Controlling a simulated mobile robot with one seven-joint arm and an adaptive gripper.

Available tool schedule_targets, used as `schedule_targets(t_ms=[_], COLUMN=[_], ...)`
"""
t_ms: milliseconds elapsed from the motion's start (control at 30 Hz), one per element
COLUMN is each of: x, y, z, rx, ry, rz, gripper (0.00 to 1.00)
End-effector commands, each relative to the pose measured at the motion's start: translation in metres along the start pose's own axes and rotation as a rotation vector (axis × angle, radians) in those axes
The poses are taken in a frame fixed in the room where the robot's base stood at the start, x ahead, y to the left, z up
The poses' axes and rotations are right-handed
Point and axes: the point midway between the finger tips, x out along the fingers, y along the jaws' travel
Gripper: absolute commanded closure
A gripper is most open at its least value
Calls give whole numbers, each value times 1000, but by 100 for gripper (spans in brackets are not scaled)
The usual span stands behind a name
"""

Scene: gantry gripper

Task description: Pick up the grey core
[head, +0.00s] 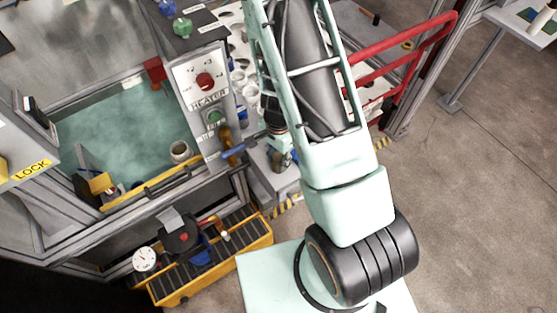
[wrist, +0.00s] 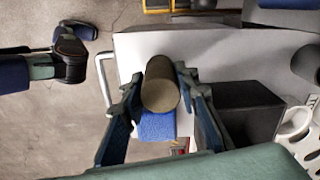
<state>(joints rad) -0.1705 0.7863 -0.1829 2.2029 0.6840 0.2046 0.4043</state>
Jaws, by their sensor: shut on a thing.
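The grey core (wrist: 160,92) is a short brownish-grey cylinder. In the wrist view it lies between the fingertips of my gripper (wrist: 158,98), which is shut on it with one finger on each side. Its round end faces the camera. A blue block (wrist: 155,126) shows just below the core in the picture; I cannot tell whether they touch. In the head view my arm covers much of the work area, and I cannot clearly make out the core or the fingers there.
In the wrist view a dark box (wrist: 248,112) stands right of the gripper, with a white holed part (wrist: 296,128) beyond it. Floor at right is open.

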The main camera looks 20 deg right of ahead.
Motion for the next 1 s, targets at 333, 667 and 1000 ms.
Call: schedule_targets(t_ms=[333, 667, 1000], x=[-36, -93, -116], y=[0, 49, 98], z=[0, 11, 20], rx=[-2, 2, 2], ry=[1, 0, 0], rz=[-2, -3, 5], gripper=[93, 93, 93])
